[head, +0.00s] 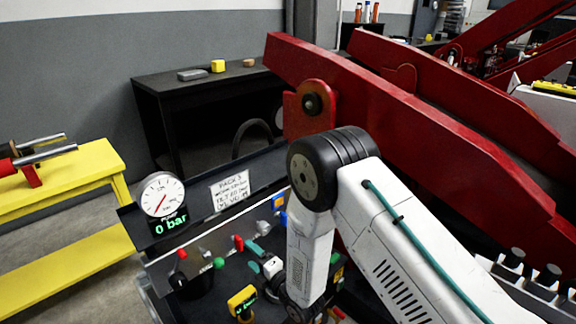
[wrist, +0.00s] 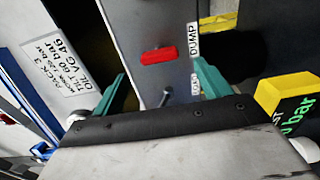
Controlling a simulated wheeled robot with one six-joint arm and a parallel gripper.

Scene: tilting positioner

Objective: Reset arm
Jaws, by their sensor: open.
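I cannot tell how far the fingers are from the panel. The round gauge (head: 162,195) shows "0 bar" in green.
A placard (head: 230,190) stands behind the panel; its text shows in the wrist view (wrist: 65,62). A yellow display (wrist: 285,92) is close at the right there. Red beams (head: 440,140) rise to the right of the arm. A yellow bench (head: 75,175) stands left.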

